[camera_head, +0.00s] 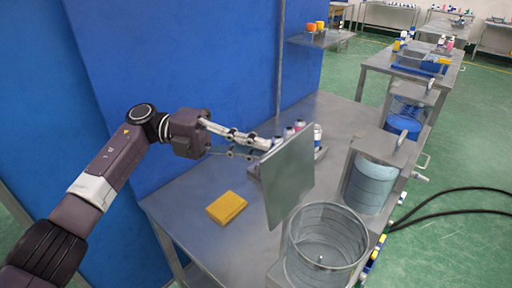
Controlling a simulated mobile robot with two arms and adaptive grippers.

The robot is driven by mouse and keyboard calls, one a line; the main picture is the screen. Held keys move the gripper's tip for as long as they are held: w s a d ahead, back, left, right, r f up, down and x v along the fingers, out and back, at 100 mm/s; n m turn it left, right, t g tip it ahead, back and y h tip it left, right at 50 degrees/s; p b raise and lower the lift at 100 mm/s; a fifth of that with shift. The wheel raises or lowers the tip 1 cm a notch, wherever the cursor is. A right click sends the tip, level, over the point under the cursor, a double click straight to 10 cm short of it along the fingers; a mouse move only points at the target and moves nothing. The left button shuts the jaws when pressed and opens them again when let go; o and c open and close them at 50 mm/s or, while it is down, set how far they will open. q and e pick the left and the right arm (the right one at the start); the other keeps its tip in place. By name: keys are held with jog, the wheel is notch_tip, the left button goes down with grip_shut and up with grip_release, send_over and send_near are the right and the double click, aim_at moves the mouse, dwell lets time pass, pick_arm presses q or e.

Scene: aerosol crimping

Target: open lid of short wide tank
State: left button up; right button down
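The short wide tank (326,250) is a clear round vessel at the table's near right, and its top is uncovered. Its lid (289,178), a flat grey metal plate, stands nearly upright at the tank's left side. My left gripper (266,143) reaches in from the left, with its fingertips at the lid's upper left edge. The tips are partly hidden by the lid, so I cannot tell whether they touch it or how far they are apart. My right gripper is not in view.
A yellow block (227,208) lies on the metal table (190,222). Small bottles (299,126) stand behind the lid. A second tank (369,186) with a metal cover stands behind the open one. A blue wall (185,55) borders the left. Black hoses (455,190) lie at right.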

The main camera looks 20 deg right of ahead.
pick_arm(q)
jog(key=o, duration=0.5)
jog(key=shift+v, duration=3.7)
